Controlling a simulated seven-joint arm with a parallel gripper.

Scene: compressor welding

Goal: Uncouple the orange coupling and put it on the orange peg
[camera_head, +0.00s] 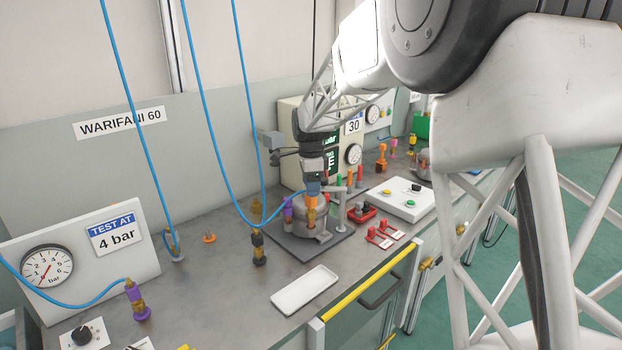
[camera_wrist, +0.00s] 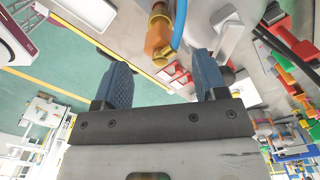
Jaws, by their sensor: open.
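In the head view the orange coupling (camera_head: 313,188) sits on a brass fitting on top of the grey vessel (camera_head: 306,222), with the blue hose running to it. My gripper (camera_head: 313,177) is directly above it, pointing down. In the wrist view the orange coupling (camera_wrist: 158,40) shows beyond and between my two blue fingers (camera_wrist: 160,70), which are spread apart and hold nothing. I cannot tell from these views whether a finger touches it. Coloured pegs stand behind the vessel; which one is the orange peg is hard to make out.
A purple coupling (camera_head: 288,210) is beside the vessel. An empty white tray (camera_head: 305,289), red clamps (camera_head: 384,235) and a white button box (camera_head: 401,199) lie nearby. Blue hoses (camera_head: 195,100) hang over the bench left of my arm.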

